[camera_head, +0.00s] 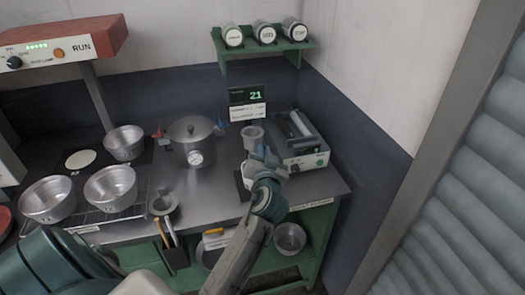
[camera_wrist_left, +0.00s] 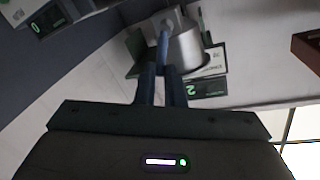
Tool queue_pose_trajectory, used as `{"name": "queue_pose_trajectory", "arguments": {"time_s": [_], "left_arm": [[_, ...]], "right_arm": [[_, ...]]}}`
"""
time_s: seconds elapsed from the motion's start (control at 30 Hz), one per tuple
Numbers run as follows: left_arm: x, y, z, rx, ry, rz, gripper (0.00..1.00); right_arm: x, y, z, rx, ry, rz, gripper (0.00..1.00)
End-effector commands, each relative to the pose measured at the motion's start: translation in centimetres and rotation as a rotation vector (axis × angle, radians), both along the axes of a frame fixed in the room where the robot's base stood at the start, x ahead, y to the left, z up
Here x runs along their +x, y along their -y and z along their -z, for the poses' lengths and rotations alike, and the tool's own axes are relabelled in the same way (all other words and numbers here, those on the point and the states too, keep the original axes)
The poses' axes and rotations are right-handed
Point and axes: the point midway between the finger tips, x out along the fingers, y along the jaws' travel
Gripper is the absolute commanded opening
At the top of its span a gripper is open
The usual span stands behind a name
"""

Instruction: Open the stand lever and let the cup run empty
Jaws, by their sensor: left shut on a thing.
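The metal cup (camera_head: 252,132) sits in its stand on the right part of the counter, below a small display reading 21. The stand's dark base (camera_head: 241,182) shows at its foot. My left gripper (camera_head: 257,157) reaches up to the front of the cup and hides most of the stand and lever. In the left wrist view, my left gripper (camera_wrist_left: 161,80) is shut on the thin stand lever (camera_wrist_left: 163,45), right beside the cup (camera_wrist_left: 187,50). The cup's contents and outlet cannot be made out. My right gripper is not in view.
A lidded pot with a dial (camera_head: 192,143) stands left of the cup. A scale-like device (camera_head: 300,145) is close on the right. Metal bowls (camera_head: 110,187) stand at the left. A shelf with jars (camera_head: 265,46) hangs above. Another bowl (camera_head: 289,238) is on the lower shelf.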

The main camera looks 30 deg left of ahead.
Motion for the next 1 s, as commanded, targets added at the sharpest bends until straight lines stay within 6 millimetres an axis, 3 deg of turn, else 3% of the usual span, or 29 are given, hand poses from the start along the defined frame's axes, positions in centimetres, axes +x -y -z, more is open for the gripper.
{"name": "queue_pose_trajectory", "arguments": {"time_s": [0.2, 0.43, 0.47, 0.5, 0.57, 1.0], "left_arm": [[0.3, 0.2, 0.1, 0.056, -0.068, 0.0, 0.0], [0.3, 0.2, 0.2, 0.057, -0.068, -0.001, 0.0], [0.3, 0.2, 0.2, 0.057, -0.068, -0.001, 0.15], [0.3, 0.2, 0.2, 0.057, -0.067, -0.001, 0.23], [0.3, 0.2, 0.2, 0.057, -0.067, -0.001, 0.3], [0.5, 0.3, 0.1, 0.056, -0.066, 0.003, 0.3]], "right_arm": [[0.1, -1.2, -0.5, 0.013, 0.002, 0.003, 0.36], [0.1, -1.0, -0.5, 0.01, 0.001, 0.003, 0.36], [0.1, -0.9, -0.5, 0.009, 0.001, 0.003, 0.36], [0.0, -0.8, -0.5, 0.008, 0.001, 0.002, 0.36], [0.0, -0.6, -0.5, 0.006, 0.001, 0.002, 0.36], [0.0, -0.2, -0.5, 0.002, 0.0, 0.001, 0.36]]}}
